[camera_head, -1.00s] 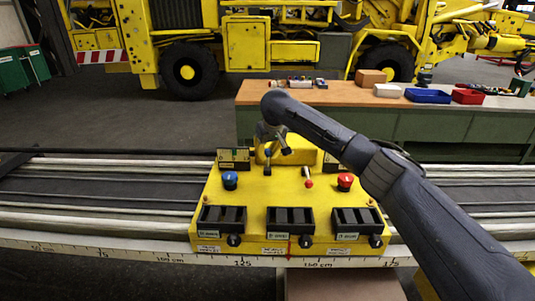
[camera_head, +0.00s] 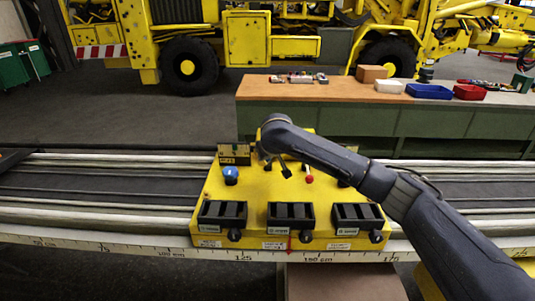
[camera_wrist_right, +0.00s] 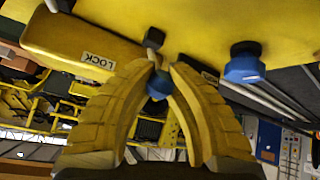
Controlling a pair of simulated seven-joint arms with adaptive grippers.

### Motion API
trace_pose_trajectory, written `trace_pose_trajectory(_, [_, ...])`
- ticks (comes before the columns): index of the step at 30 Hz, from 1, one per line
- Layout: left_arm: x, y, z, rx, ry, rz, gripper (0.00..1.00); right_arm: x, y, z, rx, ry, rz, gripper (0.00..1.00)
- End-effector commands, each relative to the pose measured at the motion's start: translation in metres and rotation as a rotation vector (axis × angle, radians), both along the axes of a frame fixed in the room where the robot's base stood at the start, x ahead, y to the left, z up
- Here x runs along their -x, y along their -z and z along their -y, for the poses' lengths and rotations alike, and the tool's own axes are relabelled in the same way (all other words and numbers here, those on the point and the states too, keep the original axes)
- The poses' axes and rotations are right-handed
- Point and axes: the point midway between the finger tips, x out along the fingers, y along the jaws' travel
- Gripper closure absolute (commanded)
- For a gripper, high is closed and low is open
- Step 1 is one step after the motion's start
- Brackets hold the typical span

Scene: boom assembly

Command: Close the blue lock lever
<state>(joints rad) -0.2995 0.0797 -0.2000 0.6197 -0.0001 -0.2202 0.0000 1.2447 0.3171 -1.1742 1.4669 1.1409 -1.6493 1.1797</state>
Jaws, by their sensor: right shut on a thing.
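The blue lock lever (camera_wrist_right: 158,86) shows in the right wrist view as a short rod with a blue ball end, beside a yellow block labelled LOCK (camera_wrist_right: 97,62). My right gripper (camera_wrist_right: 160,64) has its two ridged yellow fingers shut on the lever, with the ball between them. In the head view my right gripper (camera_head: 277,168) is at the back of the yellow control console (camera_head: 250,200), and the lever is hidden by it there. My left gripper is not in view.
A blue knob (camera_head: 231,175) stands left of the gripper; it also shows in the right wrist view (camera_wrist_right: 243,66). A red-tipped lever (camera_head: 308,178) stands to the right. Black switch boxes (camera_head: 290,215) line the front. A workbench (camera_head: 350,94) with trays stands behind.

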Motion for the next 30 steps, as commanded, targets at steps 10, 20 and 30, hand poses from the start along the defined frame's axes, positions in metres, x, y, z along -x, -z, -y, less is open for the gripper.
trace_pose_trajectory(10, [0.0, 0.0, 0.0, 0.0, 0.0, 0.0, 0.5, 0.01, 0.014, 0.002, 0.017, 0.005, 0.142, 1.0])
trace_pose_trajectory(20, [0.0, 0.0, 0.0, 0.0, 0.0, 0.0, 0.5, 0.015, 0.022, 0.002, 0.027, 0.007, 0.234, 1.0])
trace_pose_trajectory(30, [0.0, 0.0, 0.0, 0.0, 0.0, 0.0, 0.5, 0.015, 0.024, 0.003, 0.035, 0.008, 0.277, 1.0])
